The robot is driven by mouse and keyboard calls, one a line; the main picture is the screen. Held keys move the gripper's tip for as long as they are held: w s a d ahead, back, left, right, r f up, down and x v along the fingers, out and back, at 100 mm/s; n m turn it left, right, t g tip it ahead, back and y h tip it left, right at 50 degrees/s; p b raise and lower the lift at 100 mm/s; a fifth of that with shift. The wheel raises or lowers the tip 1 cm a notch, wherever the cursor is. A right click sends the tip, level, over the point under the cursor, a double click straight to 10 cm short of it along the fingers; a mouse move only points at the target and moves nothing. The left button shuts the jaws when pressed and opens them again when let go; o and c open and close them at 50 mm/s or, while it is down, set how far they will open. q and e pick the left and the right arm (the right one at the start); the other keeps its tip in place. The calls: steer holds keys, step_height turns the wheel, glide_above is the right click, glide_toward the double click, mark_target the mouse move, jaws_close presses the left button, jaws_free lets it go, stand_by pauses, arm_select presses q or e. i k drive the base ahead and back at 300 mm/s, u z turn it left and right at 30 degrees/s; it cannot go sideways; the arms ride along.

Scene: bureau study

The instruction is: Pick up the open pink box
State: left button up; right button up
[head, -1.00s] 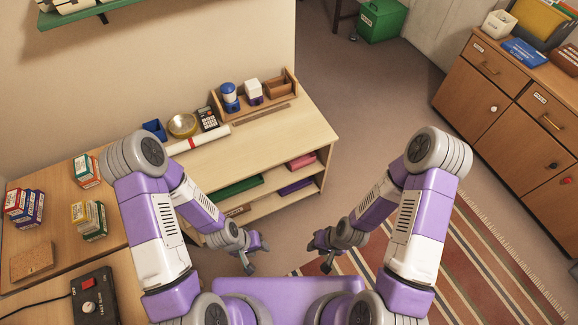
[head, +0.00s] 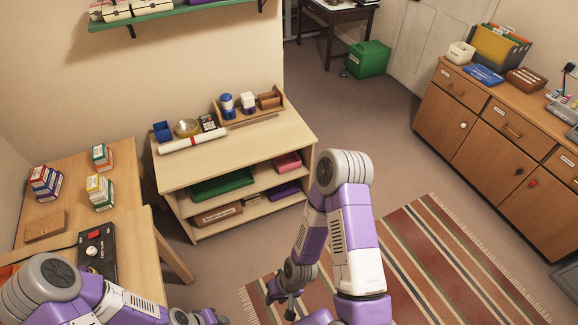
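A pink box-like thing (head: 287,162) lies on the upper inner shelf of the low wooden shelf unit, at its right end. It is small here and partly shaded by the unit's top, so I cannot tell whether it is open. My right gripper (head: 280,302) is at the lower middle of the head view, in front of the shelf unit and well apart from it. Its fingers look spread, with nothing between them. My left gripper (head: 207,318) is at the bottom edge and partly cut off, so its fingers do not show clearly.
The shelf unit (head: 180,172) also holds a green thing (head: 222,184), a purple thing (head: 284,192) and a labelled brown box (head: 217,215). A desk (head: 125,170) stands at left, a cabinet (head: 480,125) at right. A striped rug (head: 420,260) covers open floor.

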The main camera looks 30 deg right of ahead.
mark_target(284, 164)
steer(key=z, duration=0.75)
steer(key=i, duration=0.7)
steer(key=z, duration=0.6)
steer(key=i, duration=0.9)
steer(key=u, duration=0.85)
steer(key=i, duration=0.4)
steer(key=u, duration=0.4)
